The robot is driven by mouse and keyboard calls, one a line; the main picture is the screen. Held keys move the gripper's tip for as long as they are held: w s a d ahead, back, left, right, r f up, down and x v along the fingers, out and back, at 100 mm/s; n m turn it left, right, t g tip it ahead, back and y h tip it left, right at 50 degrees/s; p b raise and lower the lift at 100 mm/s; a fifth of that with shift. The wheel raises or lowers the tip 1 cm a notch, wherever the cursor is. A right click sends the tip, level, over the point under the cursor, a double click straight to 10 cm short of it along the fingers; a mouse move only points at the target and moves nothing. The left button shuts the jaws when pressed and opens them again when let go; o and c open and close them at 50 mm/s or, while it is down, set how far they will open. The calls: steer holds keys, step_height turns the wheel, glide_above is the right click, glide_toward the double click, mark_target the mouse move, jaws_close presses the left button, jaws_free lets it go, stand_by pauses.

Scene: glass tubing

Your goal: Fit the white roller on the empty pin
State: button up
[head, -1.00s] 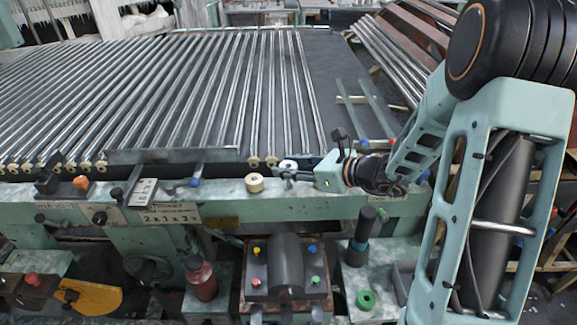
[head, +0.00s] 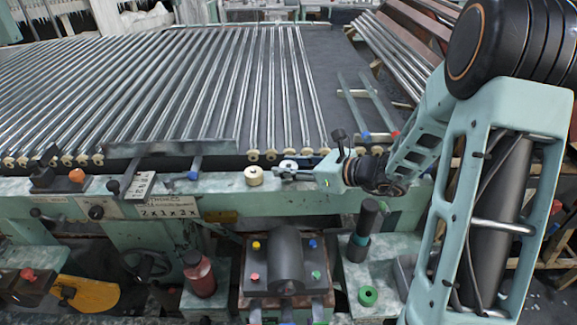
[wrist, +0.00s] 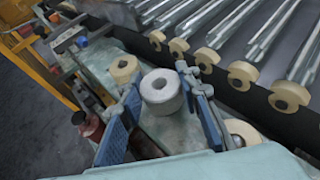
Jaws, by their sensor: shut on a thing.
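In the head view the white roller (head: 289,165) and my gripper (head: 292,172) are small, at the front beam's rear edge. A cream roller (head: 253,176) stands on the beam just left of them; it also shows in the wrist view (wrist: 124,68). Another cream roller (wrist: 241,132) is partly hidden right of my fingers. I cannot make out the empty pin.
A row of cream end rollers (wrist: 242,75) on long metal rods runs close behind my gripper. The pale green beam (head: 300,205) crosses the front. A red bottle (head: 199,273) and a dark-handled tool (head: 365,225) stand below it.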

steer(key=shift+f+b, duration=0.4)
steer(key=shift+f, duration=0.05)
steer(key=o, duration=1.2)
steer(key=v, duration=1.2)
